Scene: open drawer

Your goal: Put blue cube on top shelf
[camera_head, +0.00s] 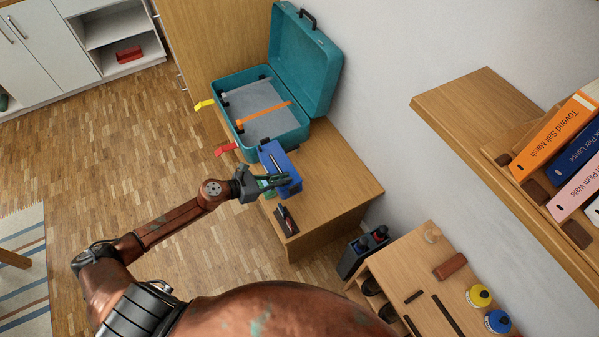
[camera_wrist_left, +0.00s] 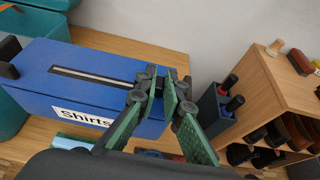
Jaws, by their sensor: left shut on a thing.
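The blue cube (camera_head: 271,150) is a box with a dark slot in its top, by the near edge of the wooden cabinet top. In the left wrist view the blue box (camera_wrist_left: 50,85) fills the left half and bears a "Shirts" label. My left gripper (camera_head: 284,181) is at its near side; in the wrist view its fingers (camera_wrist_left: 159,84) are shut on the box's right end. I cannot tell if the box is lifted clear of the surface. A wooden wall shelf (camera_head: 470,105) with upright books is at the upper right. My right gripper is not in view.
An open teal suitcase (camera_head: 308,65) stands behind the box on the wooden cabinet (camera_head: 345,195). A dark caddy (camera_head: 362,252) stands right of the cabinet, beside a low wooden shoe rack (camera_head: 450,300) with small items. The books (camera_head: 555,135) fill the shelf's right part; its left end is bare.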

